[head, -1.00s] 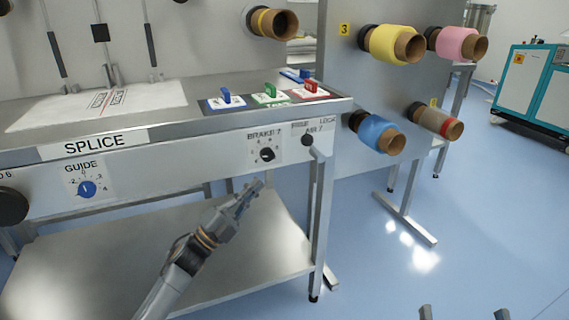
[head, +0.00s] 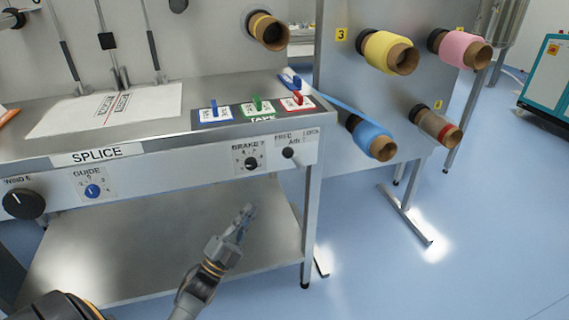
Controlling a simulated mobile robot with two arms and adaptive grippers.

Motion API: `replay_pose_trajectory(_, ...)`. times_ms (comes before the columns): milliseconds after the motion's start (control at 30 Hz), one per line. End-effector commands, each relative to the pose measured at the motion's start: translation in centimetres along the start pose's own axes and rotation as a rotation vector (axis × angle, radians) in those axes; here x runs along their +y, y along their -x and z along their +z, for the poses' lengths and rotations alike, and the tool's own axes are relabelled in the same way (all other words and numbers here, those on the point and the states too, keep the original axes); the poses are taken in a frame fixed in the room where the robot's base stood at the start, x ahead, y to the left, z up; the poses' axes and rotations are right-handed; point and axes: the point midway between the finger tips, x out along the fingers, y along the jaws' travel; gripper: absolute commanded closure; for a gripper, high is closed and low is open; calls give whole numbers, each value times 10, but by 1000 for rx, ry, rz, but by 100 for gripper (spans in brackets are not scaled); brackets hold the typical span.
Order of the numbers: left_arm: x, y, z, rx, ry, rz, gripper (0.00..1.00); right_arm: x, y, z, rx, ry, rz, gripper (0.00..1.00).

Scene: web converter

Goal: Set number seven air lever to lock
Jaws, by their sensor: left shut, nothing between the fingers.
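The air 7 lever (head: 289,153) is on the front panel of the splice table, at its right end. It has a dark round hub, and a grey bar seems to run from it toward the lower right. The FREE label is above it to the left and the LOCK label to the right. Which setting it is at I cannot tell. My left gripper (head: 247,211) is shut and empty, below and left of the lever and apart from it, pointing up and right. My right gripper is not in view.
The brake 7 knob (head: 251,163) is just left of the lever. The guide knob (head: 92,191) and a large black knob (head: 23,204) are further left. A lower steel shelf (head: 130,255) lies beneath. A blue roll (head: 370,138) juts out at the right.

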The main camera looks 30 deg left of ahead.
Motion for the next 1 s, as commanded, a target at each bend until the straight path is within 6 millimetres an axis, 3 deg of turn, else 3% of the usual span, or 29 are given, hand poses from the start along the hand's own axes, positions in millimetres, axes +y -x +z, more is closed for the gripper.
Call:
replay_pose_trajectory(233,0,-4,0,2,0,-1,100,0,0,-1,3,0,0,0)
replay_pose_trajectory(367,0,-18,-1,5,0,-3,100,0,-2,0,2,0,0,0)
replay_pose_trajectory(800,-1,-108,-1,4,0,-3,100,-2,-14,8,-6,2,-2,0)
replay_pose_trajectory(1000,0,-133,-1,3,1,0,100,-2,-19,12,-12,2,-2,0)
